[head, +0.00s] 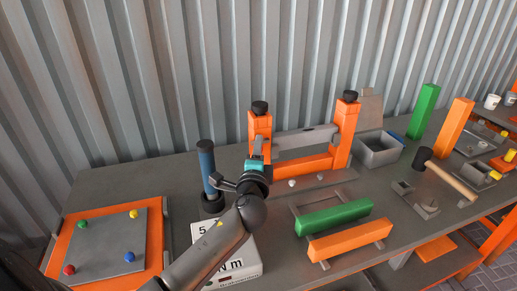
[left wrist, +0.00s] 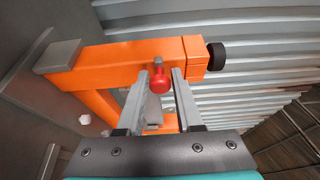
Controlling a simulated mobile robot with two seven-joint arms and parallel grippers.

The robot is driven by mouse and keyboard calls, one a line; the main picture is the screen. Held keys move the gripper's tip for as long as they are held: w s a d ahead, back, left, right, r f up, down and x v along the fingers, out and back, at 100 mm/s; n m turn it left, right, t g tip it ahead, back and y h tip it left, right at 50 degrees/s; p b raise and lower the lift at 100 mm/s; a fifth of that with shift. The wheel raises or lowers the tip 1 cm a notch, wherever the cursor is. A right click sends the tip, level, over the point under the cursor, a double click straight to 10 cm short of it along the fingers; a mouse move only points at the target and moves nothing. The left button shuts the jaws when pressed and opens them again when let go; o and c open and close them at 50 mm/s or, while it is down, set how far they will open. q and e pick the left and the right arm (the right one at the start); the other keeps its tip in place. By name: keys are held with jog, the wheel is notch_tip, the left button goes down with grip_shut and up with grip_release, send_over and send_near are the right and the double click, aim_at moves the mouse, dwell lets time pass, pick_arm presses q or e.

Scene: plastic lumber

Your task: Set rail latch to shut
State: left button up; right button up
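The latch stand is an orange frame (head: 260,128) with two posts topped by black knobs and a grey rail (head: 305,138) between them. In the left wrist view the orange post (left wrist: 125,58) lies across the picture. A red knob (left wrist: 160,82) on a small grey pin sticks out from it. My left gripper (head: 257,158) is at the left post. In the left wrist view its two fingers (left wrist: 160,76) are apart, one on each side of the red knob, with gaps visible. The red knob is hidden in the head view. My right gripper is not in view.
A blue cylinder (head: 207,168) stands upright left of my gripper. A white box (head: 245,262) lies beneath my arm. Green (head: 333,217) and orange (head: 350,239) bars lie in front of the frame. A grey bin (head: 378,150) and a hammer (head: 450,174) are to the right.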

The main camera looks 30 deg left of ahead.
pick_arm(q)
grip_shut()
dwell(1.0)
